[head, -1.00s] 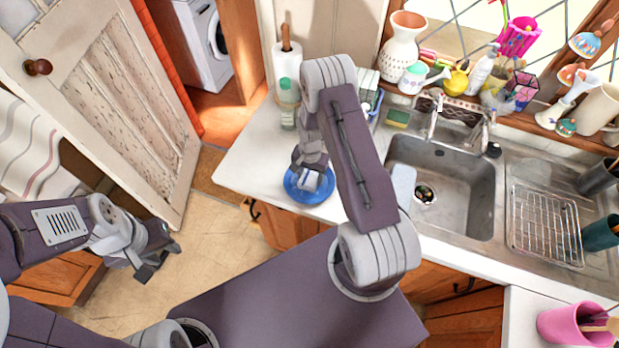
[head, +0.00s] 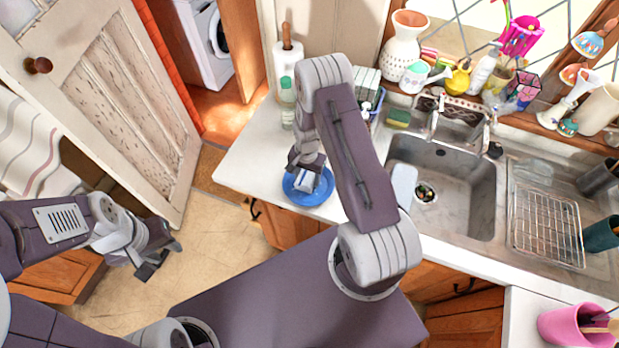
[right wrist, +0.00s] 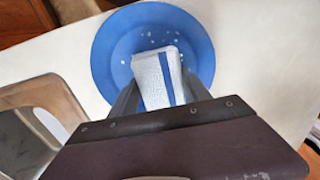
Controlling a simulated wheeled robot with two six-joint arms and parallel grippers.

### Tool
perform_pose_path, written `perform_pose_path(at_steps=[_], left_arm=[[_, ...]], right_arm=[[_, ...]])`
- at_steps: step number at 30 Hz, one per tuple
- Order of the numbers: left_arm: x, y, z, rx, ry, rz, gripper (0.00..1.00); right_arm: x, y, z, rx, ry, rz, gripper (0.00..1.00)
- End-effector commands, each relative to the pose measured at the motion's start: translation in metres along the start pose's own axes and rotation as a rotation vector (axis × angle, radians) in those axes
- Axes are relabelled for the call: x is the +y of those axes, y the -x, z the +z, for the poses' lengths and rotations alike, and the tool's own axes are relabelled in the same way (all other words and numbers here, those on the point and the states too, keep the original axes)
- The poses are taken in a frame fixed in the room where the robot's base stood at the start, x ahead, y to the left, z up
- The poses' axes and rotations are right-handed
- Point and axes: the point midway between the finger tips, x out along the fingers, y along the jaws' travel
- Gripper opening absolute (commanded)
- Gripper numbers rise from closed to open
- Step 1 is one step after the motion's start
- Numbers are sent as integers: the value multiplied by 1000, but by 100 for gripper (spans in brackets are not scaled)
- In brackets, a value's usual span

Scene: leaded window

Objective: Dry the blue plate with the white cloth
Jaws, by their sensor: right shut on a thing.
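The blue plate (head: 320,196) lies flat near the left front edge of the worktop. In the right wrist view, pale drops show on the plate (right wrist: 108,62). The white cloth (right wrist: 155,78), folded small with a blue stripe, is over the plate's middle and appears to touch it. My right gripper (right wrist: 160,88) is shut on the cloth, pointing down at the plate; in the head view its arm partly hides it. My left gripper (head: 160,262) is open and empty, over the floor at left, well away from the plate.
The worktop left of the plate is clear.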

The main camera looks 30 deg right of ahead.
Motion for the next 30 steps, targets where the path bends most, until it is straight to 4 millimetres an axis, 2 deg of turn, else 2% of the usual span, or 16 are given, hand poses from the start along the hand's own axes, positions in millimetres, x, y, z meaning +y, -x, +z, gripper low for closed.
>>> perform_pose_path(at_steps=[5,16,20,30], left_arm=[[0,0,0,0,0,0,36],[0,2,0,0,0,0,36],[0,2,0,0,0,0,36],[0,-2,0,0,0,0,36]], right_arm=[[0,0,0,1,-1,-1,23],[21,-1,0,0,0,0,23],[19,-2,0,0,1,0,23],[-1,0,0,1,1,-1,23]])
